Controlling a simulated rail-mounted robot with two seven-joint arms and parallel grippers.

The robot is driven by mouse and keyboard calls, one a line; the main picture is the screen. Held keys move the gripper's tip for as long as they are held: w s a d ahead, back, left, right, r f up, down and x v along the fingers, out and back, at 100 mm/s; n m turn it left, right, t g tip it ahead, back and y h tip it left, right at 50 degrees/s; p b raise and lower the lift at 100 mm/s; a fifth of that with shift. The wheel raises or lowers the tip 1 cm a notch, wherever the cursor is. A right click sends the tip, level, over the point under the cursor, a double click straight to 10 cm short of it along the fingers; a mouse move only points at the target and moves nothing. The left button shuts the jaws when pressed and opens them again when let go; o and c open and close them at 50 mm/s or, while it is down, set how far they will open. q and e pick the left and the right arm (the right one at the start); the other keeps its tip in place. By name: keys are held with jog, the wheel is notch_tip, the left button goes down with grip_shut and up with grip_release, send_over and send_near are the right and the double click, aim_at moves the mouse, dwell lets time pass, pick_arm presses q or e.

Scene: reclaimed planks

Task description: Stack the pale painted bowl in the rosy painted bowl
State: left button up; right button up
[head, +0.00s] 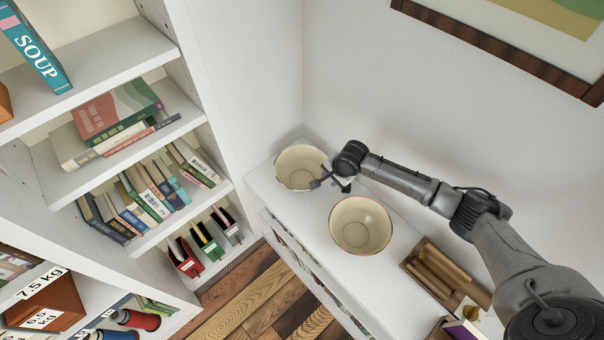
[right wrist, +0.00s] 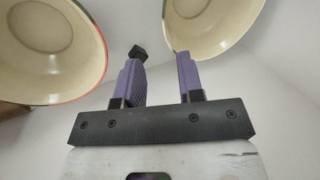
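The pale painted bowl (head: 297,162) stands upright and empty on the white cabinet top, near the corner. The rosy painted bowl (head: 362,225), with a reddish rim, stands nearer, apart from it, and looks empty. My right gripper (head: 331,184) is open at the pale bowl's right rim, one finger overlapping the bowl and the other outside it. In the right wrist view, the right gripper (right wrist: 161,75) has its fingers apart, with the pale bowl (right wrist: 215,22) ahead right and the rosy bowl (right wrist: 50,50) at left. Contact with the rim is unclear. My left gripper is out of view.
A wooden tray (head: 418,272) with contents lies on the cabinet top (head: 322,216) to the right of the rosy bowl. A tall white bookshelf (head: 215,95) rises at left. The wall is close behind, with a framed picture (head: 470,35) above.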

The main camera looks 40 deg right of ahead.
jog(key=shift+m, duration=0.4)
jog(key=shift+w+d+b+x, duration=0.25)
jog(key=shift+b+x, duration=0.45)
jog(key=shift+x, duration=1.55)
jog(key=shift+w+d+b+x, duration=0.2)
jog(key=shift+b+x, duration=0.45)
jog(key=shift+x, duration=1.55)
jog(key=shift+w+d+b+x, duration=0.1)
jog(key=shift+d+b+x, duration=0.4)
jog(key=shift+x, duration=1.75)
jog(key=shift+a+r, duration=0.15)
jog(key=shift+r, duration=0.05)
jog(key=c, duration=0.6)
grip_shut()
jog(key=shift+r, duration=0.1)
